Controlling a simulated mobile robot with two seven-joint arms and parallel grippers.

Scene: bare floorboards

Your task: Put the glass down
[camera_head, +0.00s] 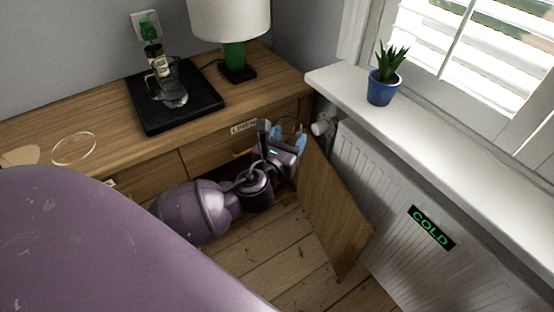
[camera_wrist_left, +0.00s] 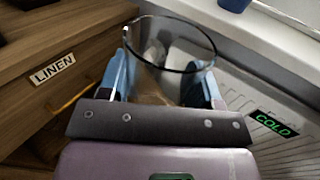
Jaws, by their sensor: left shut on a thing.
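My left gripper (camera_head: 288,139) is at the right end of the wooden cabinet, beside its open door (camera_head: 332,212). Its blue fingers are shut on a clear glass (camera_head: 290,124). In the left wrist view the glass (camera_wrist_left: 172,70) stands between the fingers (camera_wrist_left: 160,82), its round rim facing the camera and its lower part partly hidden by the gripper. In the head view the glass is small and partly hidden, and I cannot tell whether it touches anything below. My right gripper is not in view.
On the cabinet top (camera_head: 105,125) are a black tray (camera_head: 205,98) with a clear jug (camera_head: 170,90), a lamp (camera_head: 230,20) and a thin ring (camera_head: 74,149). A radiator (camera_head: 400,190) stands right of the door, under a sill (camera_head: 430,120) with a potted plant (camera_head: 383,88).

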